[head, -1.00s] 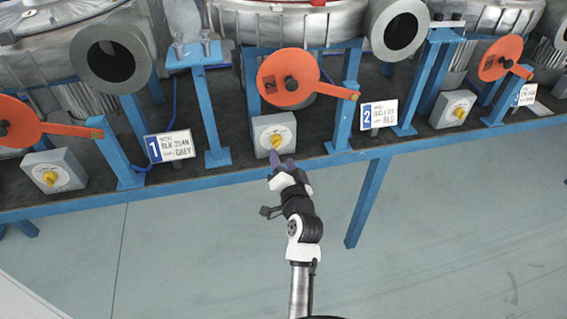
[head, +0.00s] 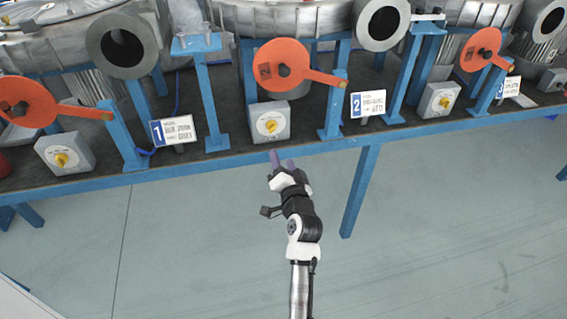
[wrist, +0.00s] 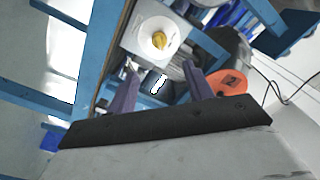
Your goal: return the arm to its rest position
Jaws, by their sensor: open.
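My gripper (head: 282,160) is in front of the bench's front edge in the head view, just below the middle grey switch box (head: 269,122) with a yellow knob. Its two purple fingers are apart with nothing between them. In the wrist view the gripper (wrist: 160,80) also shows open. The switch box (wrist: 158,38) and its yellow knob lie beyond the fingertips there, apart from them. My arm reaches up from the bottom of the head view.
The blue-framed bench (head: 230,160) carries several blowers, orange discs with handles (head: 281,65), grey switch boxes (head: 65,154) and number plates (head: 172,131). A blue leg (head: 360,192) stands right of my arm. The floor (head: 450,230) in front is clear.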

